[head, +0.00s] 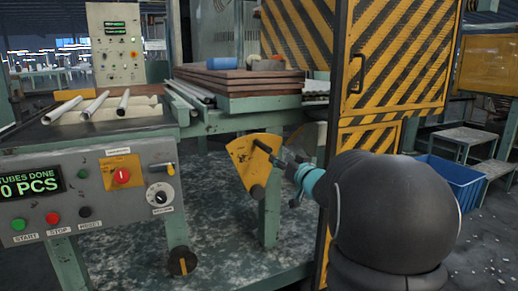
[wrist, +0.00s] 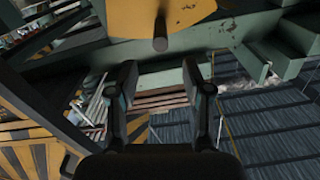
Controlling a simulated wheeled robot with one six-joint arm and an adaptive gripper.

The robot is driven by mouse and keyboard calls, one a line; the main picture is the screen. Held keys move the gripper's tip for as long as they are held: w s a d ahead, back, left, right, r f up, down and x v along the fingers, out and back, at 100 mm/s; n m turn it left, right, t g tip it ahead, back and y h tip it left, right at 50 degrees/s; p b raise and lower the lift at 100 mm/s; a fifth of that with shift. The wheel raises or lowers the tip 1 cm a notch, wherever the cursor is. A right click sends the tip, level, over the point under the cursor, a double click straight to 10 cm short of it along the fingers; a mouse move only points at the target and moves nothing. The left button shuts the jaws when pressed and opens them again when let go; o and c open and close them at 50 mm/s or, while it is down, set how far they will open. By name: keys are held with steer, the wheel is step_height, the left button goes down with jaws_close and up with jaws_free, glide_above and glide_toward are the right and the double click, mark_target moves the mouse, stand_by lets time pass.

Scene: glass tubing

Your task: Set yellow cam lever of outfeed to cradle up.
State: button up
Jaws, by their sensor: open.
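The yellow cam plate (head: 246,158) is a worn, fan-shaped piece on a green post under the outfeed end of the bench. A dark bar with a knobbed end (head: 263,146) crosses its upper right edge; I cannot tell if it is the lever's handle. In the wrist view the yellow plate (wrist: 190,12) fills the top, and a dark round peg (wrist: 160,36) sticks out from it. My gripper (wrist: 160,78) is open and empty, its fingers below the peg in that picture, apart from it. In the head view my gripper (head: 287,172) is just right of the plate, partly hidden by my arm.
The control panel (head: 95,190) with buttons and a red switch is at left. Stacked boards (head: 240,85) lie on the bench above the plate. A yellow-and-black striped guard (head: 400,60) stands close at right. A blue crate (head: 450,180) sits on the floor behind.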

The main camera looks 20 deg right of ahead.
mark_target(263, 147)
steer(key=w, duration=1.3)
steer(key=shift+w+a, duration=0.2)
steer(key=shift+a, duration=0.05)
jaws_close()
